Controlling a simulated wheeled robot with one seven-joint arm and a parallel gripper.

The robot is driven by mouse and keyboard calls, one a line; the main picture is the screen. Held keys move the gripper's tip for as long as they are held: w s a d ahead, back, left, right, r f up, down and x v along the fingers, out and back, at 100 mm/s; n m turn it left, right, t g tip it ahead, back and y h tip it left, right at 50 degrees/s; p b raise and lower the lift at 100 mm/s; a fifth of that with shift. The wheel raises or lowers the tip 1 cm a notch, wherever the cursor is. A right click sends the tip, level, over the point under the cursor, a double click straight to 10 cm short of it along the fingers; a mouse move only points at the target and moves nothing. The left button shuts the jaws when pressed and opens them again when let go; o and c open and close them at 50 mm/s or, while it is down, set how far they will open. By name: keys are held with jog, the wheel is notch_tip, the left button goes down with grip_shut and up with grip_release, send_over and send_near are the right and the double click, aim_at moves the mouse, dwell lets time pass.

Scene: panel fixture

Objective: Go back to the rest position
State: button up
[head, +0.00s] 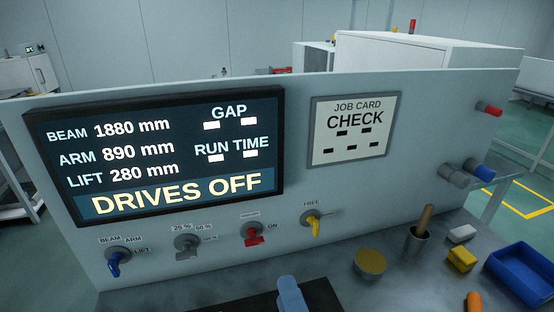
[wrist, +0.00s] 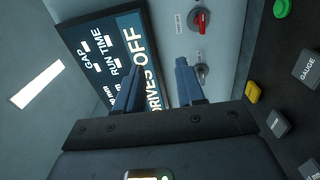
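My gripper (wrist: 163,78) shows in the wrist view with its two blue-grey fingers apart and nothing between them. The fingers point toward the panel, in front of the screen and the lower switch row. In the head view only a blue-grey part of my gripper (head: 291,296) shows at the bottom edge, below the red switch. The screen (head: 160,150) reads DRIVES OFF, with beam 1880 mm, arm 890 mm and lift 280 mm. The same screen (wrist: 103,52) appears turned sideways in the wrist view.
A cup with a handle (head: 417,242), a yellow block (head: 461,259) and a blue bin (head: 524,270) stand right.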

jog(key=s+d+f+m+g+h+b, duration=0.1)
jog(key=s+d+f+m+b, duration=0.2)
jog(key=s+d+f+m, duration=0.4)
jog(key=s+d+f+m+g+h+b, duration=0.1)
jog(key=s+d+f+m+b, duration=0.3)
jog(key=s, duration=0.6)
jog(key=s+d+m+h+b, duration=0.1)
jog(key=s+d+m, duration=0.3)
jog(key=s, duration=0.3)
jog(key=s+d+r+m+h+b, duration=0.1)
jog(key=s+d+m+h+b, duration=0.1)
jog(key=s+d+m, duration=0.2)
jog(key=s+m, duration=0.2)
jog(key=s, duration=0.1)
jog(key=shift+d+r+g, duration=0.3)
jog(key=shift+d, duration=0.1)
